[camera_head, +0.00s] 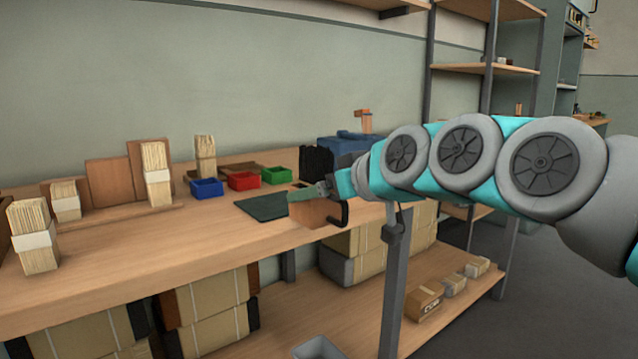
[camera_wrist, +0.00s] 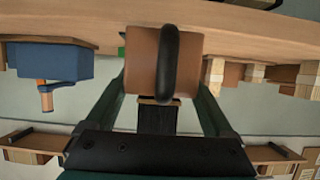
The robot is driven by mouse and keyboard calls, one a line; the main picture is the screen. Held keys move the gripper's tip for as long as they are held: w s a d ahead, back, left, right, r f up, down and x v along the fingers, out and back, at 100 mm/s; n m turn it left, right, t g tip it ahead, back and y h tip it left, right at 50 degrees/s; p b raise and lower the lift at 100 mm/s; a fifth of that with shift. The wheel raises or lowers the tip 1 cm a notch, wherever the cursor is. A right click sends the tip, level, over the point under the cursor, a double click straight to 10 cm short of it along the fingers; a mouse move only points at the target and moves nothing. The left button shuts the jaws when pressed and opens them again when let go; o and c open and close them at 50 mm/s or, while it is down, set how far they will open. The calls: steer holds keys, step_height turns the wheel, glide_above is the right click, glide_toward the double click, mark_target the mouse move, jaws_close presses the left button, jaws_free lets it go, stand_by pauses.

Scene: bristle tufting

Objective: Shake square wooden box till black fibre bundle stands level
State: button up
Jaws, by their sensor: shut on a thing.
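The square wooden box (camera_head: 312,214) is held in my gripper (camera_head: 318,192) above the front part of the bench, near the dark green mat. A black curved handle (camera_head: 344,213) is on its side. In the wrist view, which is upside down, my gripper's two dark green fingers (camera_wrist: 162,92) flank the box (camera_wrist: 143,62). The black handle (camera_wrist: 169,62) faces the camera, and part of the bundle (camera_wrist: 157,120) shows beyond the box.
The dark green mat (camera_head: 262,208) lies on the bench (camera_head: 215,240). Blue (camera_head: 206,188), red (camera_head: 243,181) and green (camera_head: 277,175) bins stand behind it. Banded pale bundles (camera_head: 157,175) stand at left. A blue machine (camera_head: 342,145) stands behind my arm. Open bench lies at front left.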

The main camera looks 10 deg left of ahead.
mark_target(324, 169)
step_height(324, 169, up, 3)
steer(key=shift+r+p, duration=0.2)
steer(key=shift+p, duration=0.65)
step_height(324, 169, down, 4)
steer(key=shift+r+b, duration=0.25)
steer(key=shift+b, duration=0.65)
steer(key=shift+r+p, duration=1.2)
steer(key=shift+r, duration=0.6)
steer(key=shift+f, duration=0.1)
